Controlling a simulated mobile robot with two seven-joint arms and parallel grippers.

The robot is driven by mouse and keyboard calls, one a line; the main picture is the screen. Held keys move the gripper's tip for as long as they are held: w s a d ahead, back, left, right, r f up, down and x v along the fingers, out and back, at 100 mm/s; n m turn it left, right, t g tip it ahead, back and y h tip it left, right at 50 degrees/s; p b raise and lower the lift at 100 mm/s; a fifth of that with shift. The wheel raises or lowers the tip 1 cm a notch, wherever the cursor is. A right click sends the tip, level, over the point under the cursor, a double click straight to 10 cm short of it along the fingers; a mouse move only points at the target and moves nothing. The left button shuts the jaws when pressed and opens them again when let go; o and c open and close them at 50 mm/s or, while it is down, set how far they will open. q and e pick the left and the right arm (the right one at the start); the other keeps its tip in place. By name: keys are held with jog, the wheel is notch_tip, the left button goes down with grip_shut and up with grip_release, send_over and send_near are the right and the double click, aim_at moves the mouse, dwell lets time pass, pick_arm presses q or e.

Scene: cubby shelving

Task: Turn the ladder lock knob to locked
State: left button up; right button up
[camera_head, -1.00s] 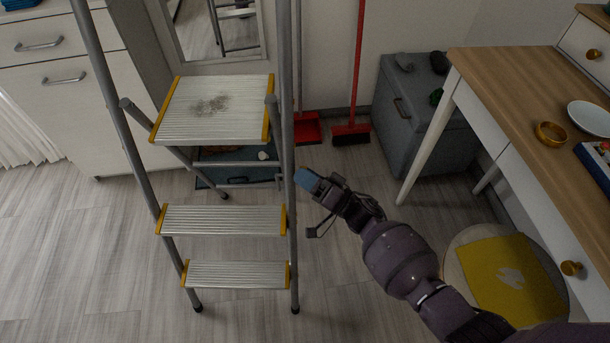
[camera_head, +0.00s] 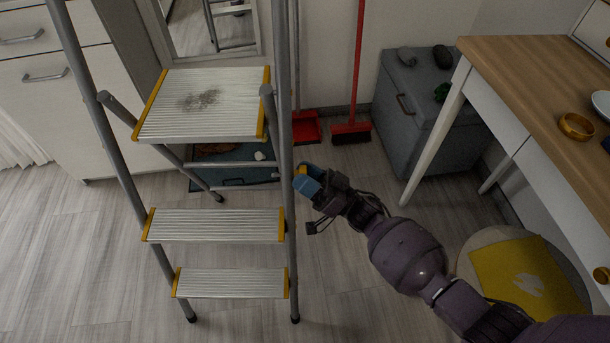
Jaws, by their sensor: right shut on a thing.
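The step ladder (camera_head: 215,224) stands open on the floor at left centre, with grey rails and silver treads edged in yellow. My right gripper (camera_head: 305,182), with blue fingertips, is at that rail and shut on the knob. The knob's lock position cannot be read from here. My left gripper is not in view.
A wooden-topped desk (camera_head: 545,75) and a stool with a yellow seat (camera_head: 520,275) are on the right. A grey box (camera_head: 425,130), a red broom (camera_head: 351,130) and a red dustpan (camera_head: 306,127) are behind. Floor left of the ladder is clear.

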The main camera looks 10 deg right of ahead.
jog(key=shift+d+f, duration=0.1)
jog(key=o, duration=1.3)
jog(key=shift+c, duration=0.2)
jog(key=v, duration=1)
jog(key=shift+s+d+f, duration=0.2)
jog(key=shift+d+f, duration=0.05)
